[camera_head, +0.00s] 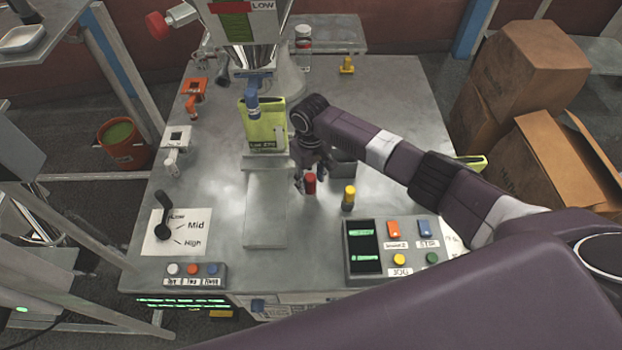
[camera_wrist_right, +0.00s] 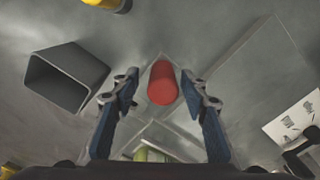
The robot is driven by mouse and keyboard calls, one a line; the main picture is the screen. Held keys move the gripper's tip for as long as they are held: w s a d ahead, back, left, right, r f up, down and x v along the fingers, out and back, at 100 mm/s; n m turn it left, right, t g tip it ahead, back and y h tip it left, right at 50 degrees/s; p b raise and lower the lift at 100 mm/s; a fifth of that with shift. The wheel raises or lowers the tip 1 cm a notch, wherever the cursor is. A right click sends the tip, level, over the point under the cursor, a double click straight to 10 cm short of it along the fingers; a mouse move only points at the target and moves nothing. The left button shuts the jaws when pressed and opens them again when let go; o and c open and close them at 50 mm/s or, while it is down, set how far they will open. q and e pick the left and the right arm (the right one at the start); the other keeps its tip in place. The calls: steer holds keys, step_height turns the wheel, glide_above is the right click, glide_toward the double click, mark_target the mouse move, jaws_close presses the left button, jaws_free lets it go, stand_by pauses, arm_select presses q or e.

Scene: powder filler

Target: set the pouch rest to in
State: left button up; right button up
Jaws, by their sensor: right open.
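The pouch rest appears to be the flat grey plate (camera_head: 266,210) below the yellow-green pouch (camera_head: 263,127) in the head view. A red knob (camera_head: 310,184) stands just right of this plate. I cannot tell from its look whether the rest is in or out. My right gripper (camera_head: 311,178) points down over the red knob. In the right wrist view, the open blue fingers (camera_wrist_right: 160,110) lie on either side of the red knob (camera_wrist_right: 162,84), with gaps showing on both sides. My left gripper is not in view.
A square grey tube (camera_wrist_right: 68,76) is close beside the right gripper. A button panel (camera_head: 392,278) sits at the front right, and a Low/Mid/High lever (camera_head: 163,225) at the left. Cardboard boxes (camera_head: 530,70) stand at the right.

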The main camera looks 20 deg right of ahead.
step_height(320, 180, up, 12)
steer(key=shift+f, duration=0.1)
stand_by(0.4)
stand_by(0.4)
